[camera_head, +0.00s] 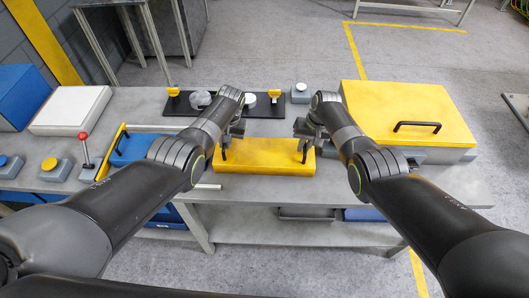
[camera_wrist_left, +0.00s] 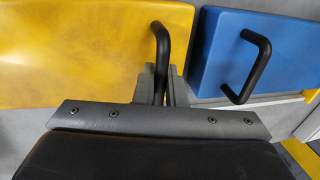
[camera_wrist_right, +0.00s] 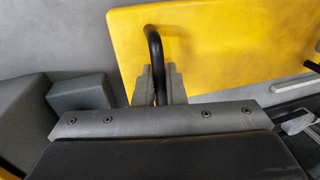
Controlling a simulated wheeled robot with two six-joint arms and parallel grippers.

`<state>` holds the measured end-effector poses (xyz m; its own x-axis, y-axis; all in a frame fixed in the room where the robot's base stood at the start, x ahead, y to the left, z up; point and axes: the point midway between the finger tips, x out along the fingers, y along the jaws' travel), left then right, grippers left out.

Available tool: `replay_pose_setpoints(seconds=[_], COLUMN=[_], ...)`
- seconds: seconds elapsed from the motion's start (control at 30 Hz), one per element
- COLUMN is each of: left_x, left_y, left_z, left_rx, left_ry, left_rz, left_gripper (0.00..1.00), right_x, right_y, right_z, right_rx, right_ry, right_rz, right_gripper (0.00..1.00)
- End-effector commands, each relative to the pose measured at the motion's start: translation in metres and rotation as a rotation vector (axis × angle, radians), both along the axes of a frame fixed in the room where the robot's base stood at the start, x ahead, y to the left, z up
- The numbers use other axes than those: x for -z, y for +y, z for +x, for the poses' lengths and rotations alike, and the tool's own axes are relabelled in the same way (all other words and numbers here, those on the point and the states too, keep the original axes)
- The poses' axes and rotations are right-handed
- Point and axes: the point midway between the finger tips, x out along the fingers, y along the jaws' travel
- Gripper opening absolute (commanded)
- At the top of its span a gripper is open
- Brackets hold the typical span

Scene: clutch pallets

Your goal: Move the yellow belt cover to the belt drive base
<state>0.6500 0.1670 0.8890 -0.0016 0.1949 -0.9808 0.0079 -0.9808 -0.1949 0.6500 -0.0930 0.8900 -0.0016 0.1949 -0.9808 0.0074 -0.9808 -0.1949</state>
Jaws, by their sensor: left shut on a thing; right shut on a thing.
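The yellow belt cover (camera_head: 264,157) is a long yellow box with a black handle at each end, near the front middle of the grey table. My left gripper (camera_head: 226,147) is shut on its left handle, which shows in the left wrist view (camera_wrist_left: 162,55). My right gripper (camera_head: 305,147) is shut on its right handle, which shows in the right wrist view (camera_wrist_right: 154,50). The belt drive base (camera_head: 228,113) is a black plate with round pulleys and yellow end blocks, lying behind the cover. Whether the cover touches the table I cannot tell.
A blue cover with a black handle (camera_head: 136,147) lies left of the yellow cover, also in the left wrist view (camera_wrist_left: 275,50). A large yellow lidded box (camera_head: 405,108) stands at the right. A lever with a red knob (camera_head: 83,136) and button boxes (camera_head: 52,168) stand at the left.

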Motion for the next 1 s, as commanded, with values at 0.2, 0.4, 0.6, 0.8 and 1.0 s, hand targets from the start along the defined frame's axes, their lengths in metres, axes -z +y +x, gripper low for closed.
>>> replay_pose_setpoints(seconds=[0.2, 0.4, 0.6, 0.8, 1.0], left_x=[0.000, -0.002, -0.010, -0.026, -0.043], left_y=[0.000, 0.000, 0.000, 0.000, 0.000], left_z=[0.000, 0.000, 0.000, 0.001, 0.001], left_rx=[0.000, 0.000, 0.000, 0.000, 0.000], left_ry=[0.001, -0.001, -0.001, -0.002, -0.002], left_rz=[0.000, 0.000, 0.001, 0.001, 0.001], left_gripper=[0.00, 0.00, 0.00, 0.00, 0.00], right_x=[0.000, -0.002, -0.010, -0.026, -0.043], right_y=[0.000, 0.000, 0.000, 0.000, 0.000], right_z=[0.000, 0.000, 0.001, 0.001, 0.001], right_rx=[0.001, 0.000, 0.000, 0.000, 0.000], right_ry=[0.001, -0.001, -0.001, -0.002, -0.002], right_rz=[-0.001, 0.000, 0.000, 0.000, 0.000], right_gripper=[0.00, 0.00, 0.00, 0.00, 0.00])
